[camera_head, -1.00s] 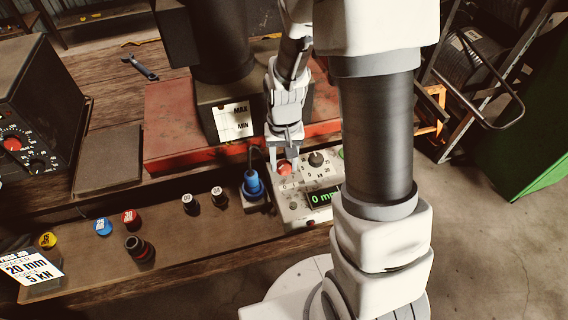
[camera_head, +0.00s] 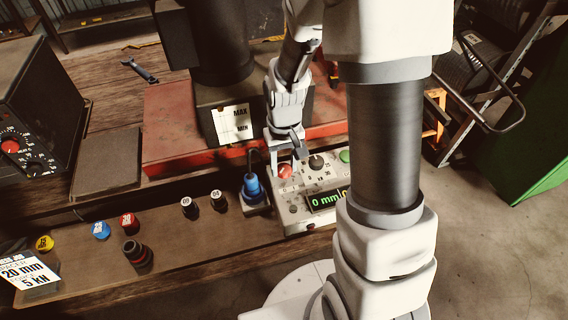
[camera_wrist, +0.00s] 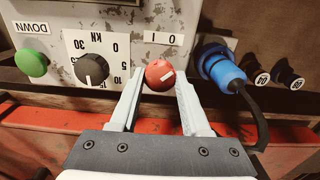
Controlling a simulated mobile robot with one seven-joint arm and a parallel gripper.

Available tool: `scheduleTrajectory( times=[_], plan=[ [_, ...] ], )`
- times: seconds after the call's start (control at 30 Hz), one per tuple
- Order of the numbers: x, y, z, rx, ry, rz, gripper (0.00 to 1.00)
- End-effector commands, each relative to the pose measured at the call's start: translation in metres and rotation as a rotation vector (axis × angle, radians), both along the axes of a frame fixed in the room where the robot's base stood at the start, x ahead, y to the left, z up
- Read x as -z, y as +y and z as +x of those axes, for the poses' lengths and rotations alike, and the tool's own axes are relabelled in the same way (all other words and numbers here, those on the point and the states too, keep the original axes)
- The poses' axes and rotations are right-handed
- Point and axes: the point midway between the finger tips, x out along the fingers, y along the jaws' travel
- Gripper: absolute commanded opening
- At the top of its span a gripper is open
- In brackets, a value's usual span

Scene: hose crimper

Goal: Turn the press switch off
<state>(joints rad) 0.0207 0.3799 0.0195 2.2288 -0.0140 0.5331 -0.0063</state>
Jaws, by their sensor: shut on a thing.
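The press switch is a red round knob (camera_wrist: 160,74) with a white line, on the grey control panel (camera_wrist: 108,18). In the wrist view, marks "I" and "O" show upside down by it, and the white line slants toward the right-hand mark. The knob also shows in the head view (camera_head: 285,171), partly covered by a finger. My gripper (camera_wrist: 160,85) is shut on the knob, one finger on each side. It shows in the head view (camera_head: 284,166) reaching down to the panel.
Beside the switch are a black force dial (camera_wrist: 91,69), a green DOWN button (camera_wrist: 31,62) and a blue plug (camera_wrist: 220,68) with a cable. The display (camera_head: 325,200) reads 0 mm. A red press base (camera_head: 180,125) stands behind. Several coloured dies lie on the bench at left.

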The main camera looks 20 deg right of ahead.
Motion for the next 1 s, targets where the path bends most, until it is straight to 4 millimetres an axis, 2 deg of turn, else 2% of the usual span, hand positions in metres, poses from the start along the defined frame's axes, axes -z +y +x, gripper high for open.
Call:
scheduleTrajectory(
  times=[0.03,0.17,0.2,0.57,0.77,1.0],
  plan=[
    [0.000,0.000,0.000,-0.002,-0.001,0.000,0.50],
    [0.000,0.000,0.000,-0.001,-0.001,0.000,0.74],
    [0.000,0.000,0.000,-0.001,-0.001,0.000,0.77],
    [-0.005,0.000,0.000,0.000,-0.001,0.000,0.77],
    [-0.037,0.000,0.001,0.000,-0.007,0.000,0.77],
    [-0.097,0.000,0.001,0.000,-0.008,-0.001,0.77]
  ],
)
